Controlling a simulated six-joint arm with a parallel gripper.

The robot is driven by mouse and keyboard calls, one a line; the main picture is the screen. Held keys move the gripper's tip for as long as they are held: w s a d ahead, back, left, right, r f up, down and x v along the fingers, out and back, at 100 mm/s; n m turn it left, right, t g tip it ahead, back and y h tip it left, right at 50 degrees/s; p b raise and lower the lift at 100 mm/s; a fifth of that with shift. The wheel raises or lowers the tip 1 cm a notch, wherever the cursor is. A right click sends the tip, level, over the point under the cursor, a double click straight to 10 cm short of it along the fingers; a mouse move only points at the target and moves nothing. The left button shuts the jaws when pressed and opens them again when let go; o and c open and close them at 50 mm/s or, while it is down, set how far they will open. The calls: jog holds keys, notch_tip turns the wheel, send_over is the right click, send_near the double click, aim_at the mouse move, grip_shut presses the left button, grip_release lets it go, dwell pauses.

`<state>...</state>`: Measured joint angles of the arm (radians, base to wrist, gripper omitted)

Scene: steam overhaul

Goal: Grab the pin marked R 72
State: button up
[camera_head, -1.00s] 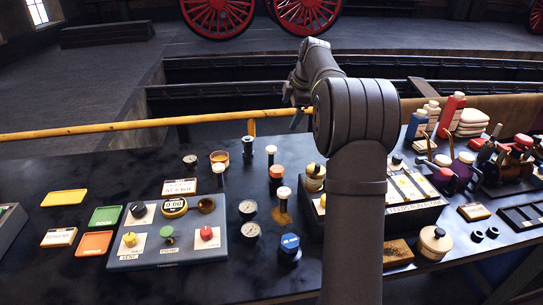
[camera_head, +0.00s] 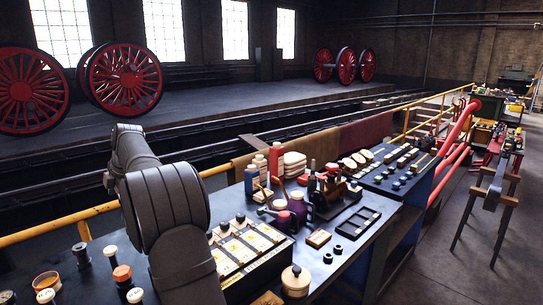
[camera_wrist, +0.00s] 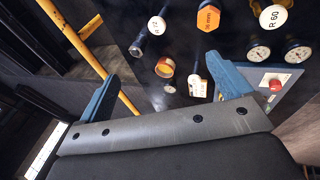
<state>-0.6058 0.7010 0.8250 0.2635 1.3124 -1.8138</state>
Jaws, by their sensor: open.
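In the wrist view, a white-topped pin (camera_wrist: 157,25) stands at the upper middle with small lettering I cannot read surely. An orange-topped pin (camera_wrist: 208,18) stands right of it, and a white-topped pin marked R 60 (camera_wrist: 273,18) is further right. Another white-topped pin (camera_wrist: 197,86) is nearer, with its marking unclear. My gripper (camera_wrist: 165,78) is open, its blue fingers wide apart, and I see nothing held between them. In the head view, white-topped pins (camera_head: 110,251) and an orange-topped pin (camera_head: 122,274) stand at the lower left; their markings are unreadable. My gripper does not show there.
A yellow rail (camera_head: 60,231) runs behind the bench. Bottles (camera_head: 276,163) and a labelled box (camera_head: 245,245) crowd the bench to the right.

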jog(key=c, duration=0.5)
jog(key=shift+c, duration=0.2)
jog(key=m, duration=1.1)
send_near(111, 250)
jog(key=x, duration=0.5)
jog(key=shift+a+r, duration=0.1)
jog(key=shift+a, duration=0.2)
jog(key=shift+x, duration=3)
